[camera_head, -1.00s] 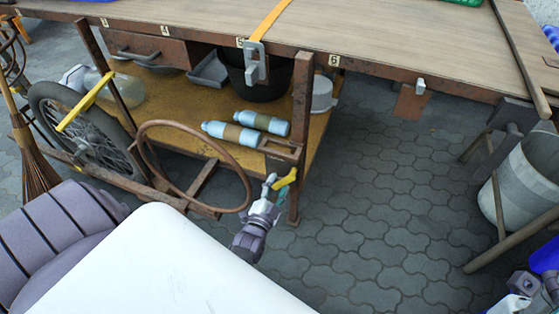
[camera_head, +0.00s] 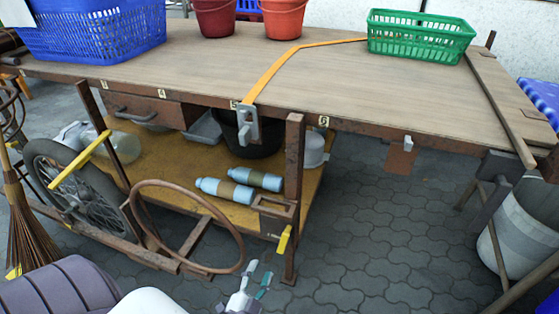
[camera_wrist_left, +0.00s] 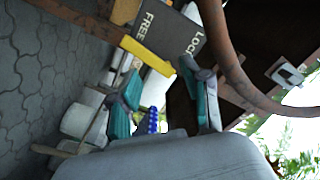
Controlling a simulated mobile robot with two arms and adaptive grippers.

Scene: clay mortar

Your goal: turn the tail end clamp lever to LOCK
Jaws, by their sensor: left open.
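A short yellow clamp lever (camera_head: 284,239) hangs below a rusty bracket (camera_head: 276,208) beside the table's front leg. In the left wrist view the yellow lever (camera_wrist_left: 147,56) crosses below a dark plate (camera_wrist_left: 172,30) lettered FREE and LOCK; I cannot tell which word it marks. My left gripper (camera_head: 258,274) is open and empty, below and left of the lever in the head view. In the left wrist view its teal-padded fingers (camera_wrist_left: 160,80) are spread, with the lever just beyond the tips, apart as far as I can tell. My right gripper is out of view.
A copper-brown ring (camera_head: 187,182) stands left of the bracket, with a spoked wheel (camera_head: 75,190) and another yellow lever (camera_head: 80,160) farther left. The table leg (camera_head: 294,200) is close on the right. Open paving (camera_head: 380,240) lies right of it.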

